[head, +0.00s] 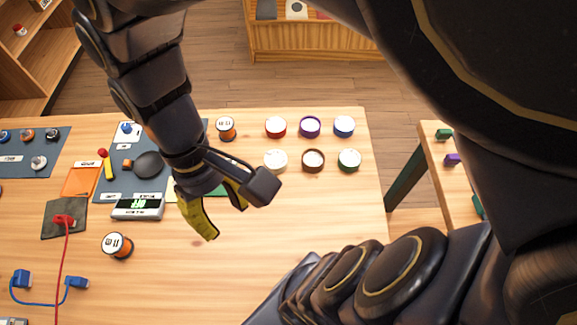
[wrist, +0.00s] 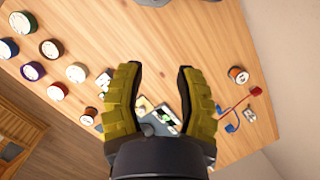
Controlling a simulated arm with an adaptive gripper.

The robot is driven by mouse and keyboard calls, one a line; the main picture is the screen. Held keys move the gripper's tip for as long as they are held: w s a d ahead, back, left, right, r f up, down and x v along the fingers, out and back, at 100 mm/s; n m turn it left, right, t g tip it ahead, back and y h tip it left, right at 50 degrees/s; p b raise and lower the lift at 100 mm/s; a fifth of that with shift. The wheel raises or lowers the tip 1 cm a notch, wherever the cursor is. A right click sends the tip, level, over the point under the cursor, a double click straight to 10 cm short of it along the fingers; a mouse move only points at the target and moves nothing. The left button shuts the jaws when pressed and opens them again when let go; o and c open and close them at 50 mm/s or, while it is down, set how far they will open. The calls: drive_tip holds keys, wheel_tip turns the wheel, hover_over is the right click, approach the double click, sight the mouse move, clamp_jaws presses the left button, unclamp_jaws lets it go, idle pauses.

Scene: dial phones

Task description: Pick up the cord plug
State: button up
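A red plug (head: 64,220) on a red cord lies on a dark cloth square (head: 50,229) at the left of the table in the head view. Two blue plugs, one at the left (head: 21,279) and one at the right (head: 77,283), are joined by a blue cord in front of it. Red and blue cord ends (wrist: 232,126) also show small at the right of the wrist view. I cannot tell which plug is meant. My gripper (head: 225,212), with yellow finger pads, is open and empty above the table, right of the plugs. Its two fingers stand apart in the wrist view (wrist: 158,70).
An orange spool (head: 117,246) and a scale with a green display (head: 137,208) stand between the plugs and my gripper. Several round tins (head: 313,160) stand at the back right. The table's front right is clear of objects.

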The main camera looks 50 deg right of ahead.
drive_tip(key=s, duration=0.1)
drive_tip(key=s+d+t, duration=0.1)
drive_tip(key=s+m, duration=0.1)
drive_tip(key=shift+s+d+r+t+h, duration=0.2)
drive_tip(key=shift+d+r+t+h, duration=0.1)
drive_tip(key=shift+d+r+h, duration=0.1)
drive_tip(key=o, duration=0.4)
drive_tip(key=shift+c, duration=0.2)
drive_tip(key=shift+w, duration=0.15)
drive_tip(key=w+a+n, duration=0.2)
drive_tip(key=w+a, duration=0.2)
drive_tip(key=w, duration=0.9)
drive_tip(key=n+t, duration=0.2)
drive_tip(key=n, duration=0.5)
hover_over(72, 280)
wheel_tip(72, 280, down, 22)
drive_tip(key=shift+f, duration=4)
